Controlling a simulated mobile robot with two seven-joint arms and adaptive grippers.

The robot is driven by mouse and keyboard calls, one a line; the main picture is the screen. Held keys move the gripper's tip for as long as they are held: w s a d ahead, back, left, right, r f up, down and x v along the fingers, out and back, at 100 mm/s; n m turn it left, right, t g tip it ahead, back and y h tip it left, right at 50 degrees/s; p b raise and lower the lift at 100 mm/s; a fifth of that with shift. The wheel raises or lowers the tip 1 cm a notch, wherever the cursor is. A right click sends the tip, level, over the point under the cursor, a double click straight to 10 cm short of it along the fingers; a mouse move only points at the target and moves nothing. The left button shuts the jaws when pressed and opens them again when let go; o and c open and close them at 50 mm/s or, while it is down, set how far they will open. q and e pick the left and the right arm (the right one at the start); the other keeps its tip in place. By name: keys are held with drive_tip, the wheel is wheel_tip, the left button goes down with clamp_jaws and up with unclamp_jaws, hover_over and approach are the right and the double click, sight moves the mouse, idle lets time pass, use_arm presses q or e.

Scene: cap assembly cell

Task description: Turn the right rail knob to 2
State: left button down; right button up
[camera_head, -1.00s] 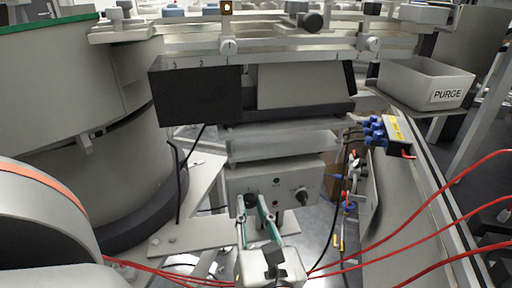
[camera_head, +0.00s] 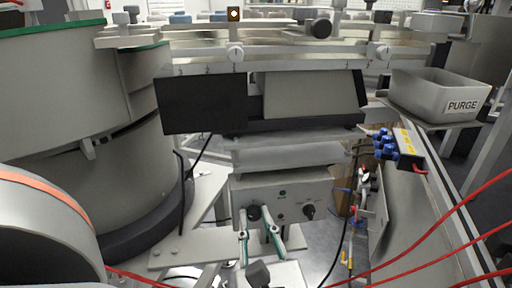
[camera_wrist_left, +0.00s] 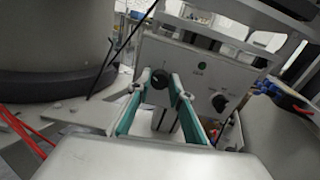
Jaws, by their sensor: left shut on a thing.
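A grey control box (camera_head: 280,188) hangs under the rail assembly and carries two black knobs. My left gripper (camera_head: 258,216) is shut on the left black knob (camera_head: 253,213), with a teal finger on each side of it. The wrist view shows that knob (camera_wrist_left: 158,84) between the fingertips (camera_wrist_left: 162,80). The right black knob (camera_head: 308,211) is untouched, to the right of the fingers, and also shows in the wrist view (camera_wrist_left: 219,102). Dial marks are too small to read. My right gripper is not in view.
Two pale round knobs sit on the rail above, left (camera_head: 235,53) and right (camera_head: 383,51). A large bowl feeder (camera_head: 60,80) stands left. A PURGE bin (camera_head: 433,95) and blue fittings (camera_head: 384,146) are right. Red cables (camera_head: 425,235) cross the lower right.

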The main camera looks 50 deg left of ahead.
use_arm(q)
drive_tip(key=c, duration=1.8)
unclamp_jaws()
